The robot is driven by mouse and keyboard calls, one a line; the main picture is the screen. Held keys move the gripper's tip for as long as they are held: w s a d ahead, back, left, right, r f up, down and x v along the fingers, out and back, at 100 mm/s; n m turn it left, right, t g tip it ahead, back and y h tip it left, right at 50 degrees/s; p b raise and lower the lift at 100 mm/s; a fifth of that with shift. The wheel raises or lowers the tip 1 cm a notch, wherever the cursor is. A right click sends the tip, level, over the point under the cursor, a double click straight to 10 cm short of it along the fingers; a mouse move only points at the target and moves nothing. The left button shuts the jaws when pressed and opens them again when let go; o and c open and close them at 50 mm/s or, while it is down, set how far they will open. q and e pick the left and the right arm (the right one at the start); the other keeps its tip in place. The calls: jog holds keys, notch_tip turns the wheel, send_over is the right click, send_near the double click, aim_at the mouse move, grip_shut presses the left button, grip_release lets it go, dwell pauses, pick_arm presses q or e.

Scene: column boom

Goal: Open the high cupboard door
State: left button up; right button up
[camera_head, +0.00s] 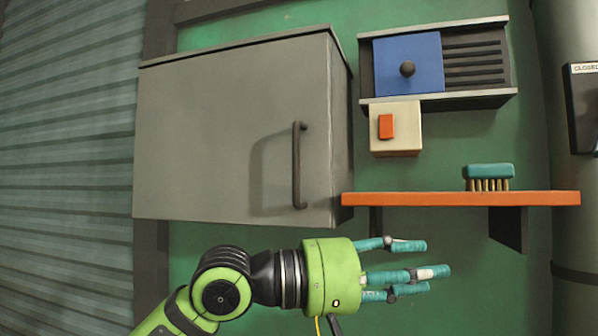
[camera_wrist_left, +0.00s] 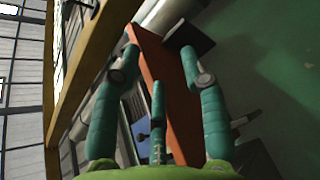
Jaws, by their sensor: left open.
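The high cupboard (camera_head: 225,130) is a grey box on the green wall, left of centre in the head view. Its door is shut, with a dark vertical bar handle (camera_head: 298,165) near the door's right edge. My left gripper (camera_head: 420,270) is below and to the right of the handle, under the orange shelf, apart from both. Its teal fingers are spread, open and empty, pointing right. In the left wrist view the fingers (camera_wrist_left: 160,100) show with nothing between them that they touch. My right gripper is not in view.
An orange shelf (camera_head: 440,199) with a teal brush (camera_head: 488,175) juts out right of the cupboard, above my left gripper. A blue sliding panel (camera_head: 407,65) and a cream box with an orange switch (camera_head: 395,142) are above it. A grey column (camera_head: 570,230) stands at far right.

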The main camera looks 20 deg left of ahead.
pick_arm(q)
jog(key=w+a+r+m+t+y, duration=0.1)
jog(key=a+r+m+t+y, duration=0.2)
jog(key=a+r+t+y, duration=0.3)
jog(key=t+y, duration=0.4)
jog(key=y, duration=0.2)
send_near(297, 161)
jog(key=w, duration=0.3)
jog(key=p+x, duration=0.1)
jog(key=x, duration=0.1)
jog(key=p+x, duration=0.1)
jog(key=x, duration=0.1)
jog(key=p+x, duration=0.1)
jog(key=x, duration=0.2)
jog(key=shift+s+d+r, duration=0.15)
jog(key=shift+d, duration=0.15)
jog(key=shift+w+d, duration=0.1)
jog(key=shift+w, duration=0.2)
grip_shut()
